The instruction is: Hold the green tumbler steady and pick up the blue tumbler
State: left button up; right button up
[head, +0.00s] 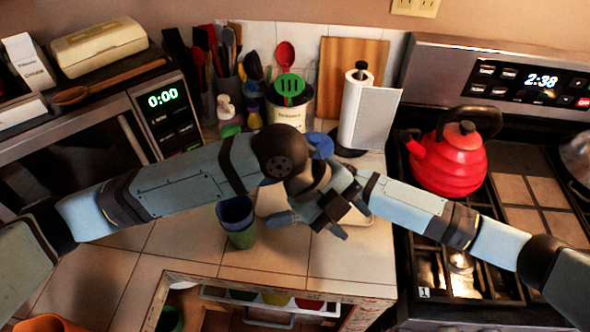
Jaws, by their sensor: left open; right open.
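The blue tumbler (235,208) stands upright, apparently nested in the green tumbler (240,238), whose lower part shows beneath it. The pair is on the tiled counter, just left of my grippers. My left gripper (341,213) hangs over the counter below the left arm's dark wrist. My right gripper (303,217) reaches in from the right beside it. The two overlap in the picture, so which finger belongs to which is hard to tell. Both are open and apart from the tumblers.
A white board or tray (272,202) lies partly hidden under my arms. A utensil crock (288,117), a paper towel roll (352,115) and a cutting board (345,62) stand behind. A red kettle (448,165) is on the stove at right. An open drawer (270,312) is below the counter's front.

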aim_at(240, 227)
notch_tip(240, 227, down, 8)
jog(key=shift+f, duration=0.15)
pick_arm(q)
jog(key=w+a+m+t+y, duration=0.1)
jog(key=w+a+y, duration=0.3)
jog(key=a, duration=0.6)
jog(key=w+a+m+t+y, duration=0.1)
jog(key=w+a+m+y, duration=0.3)
jog(key=a, duration=0.6)
jog(key=shift+w+f+t, duration=0.35)
jog(key=shift+w+t, duration=0.05)
jog(key=shift+w, duration=0.2)
pick_arm(e)
jog(key=x, duration=0.7)
jog(key=shift+a, duration=0.25)
jog(key=c, duration=0.9)
